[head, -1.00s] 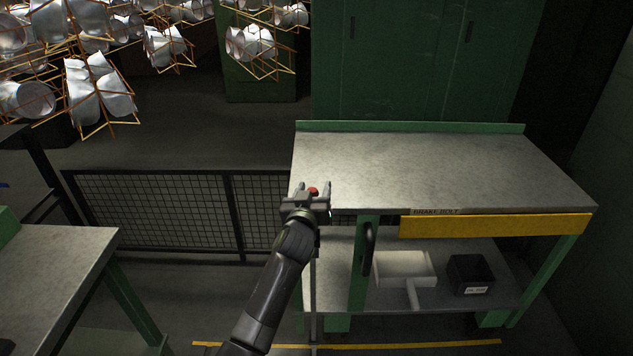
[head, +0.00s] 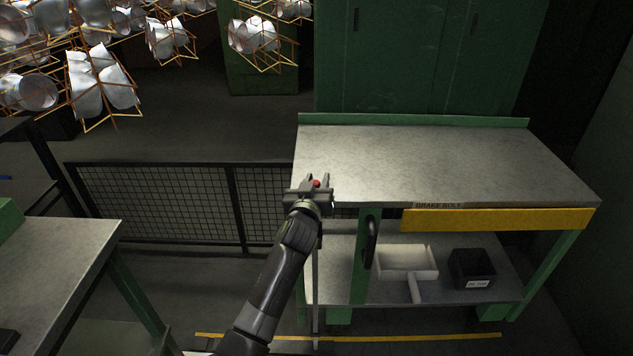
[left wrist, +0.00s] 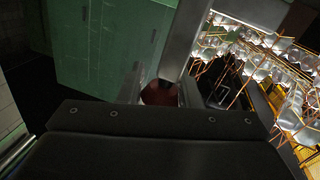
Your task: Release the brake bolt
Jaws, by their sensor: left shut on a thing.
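A small red knob (head: 316,184) shows at the left end of the workbench, beside its front left corner. My left gripper (head: 316,180) is at this knob, with a finger on each side, shut on it. In the left wrist view the knob (left wrist: 160,93) looks dark red and sits between the two fingers, at the end of a grey bar (left wrist: 184,40). The gripper hides part of the knob and what it is fixed to. A label reading BRAKE BOLT (head: 438,206) is on the bench's front edge. My right gripper is not in view.
The grey-topped workbench (head: 430,160) has a clear top and a yellow front strip (head: 500,219). Its lower shelf holds a pale tray (head: 407,260) and a black bin (head: 471,268). A mesh fence (head: 155,205) stands left; racks of shiny pots (head: 100,85) hang at upper left.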

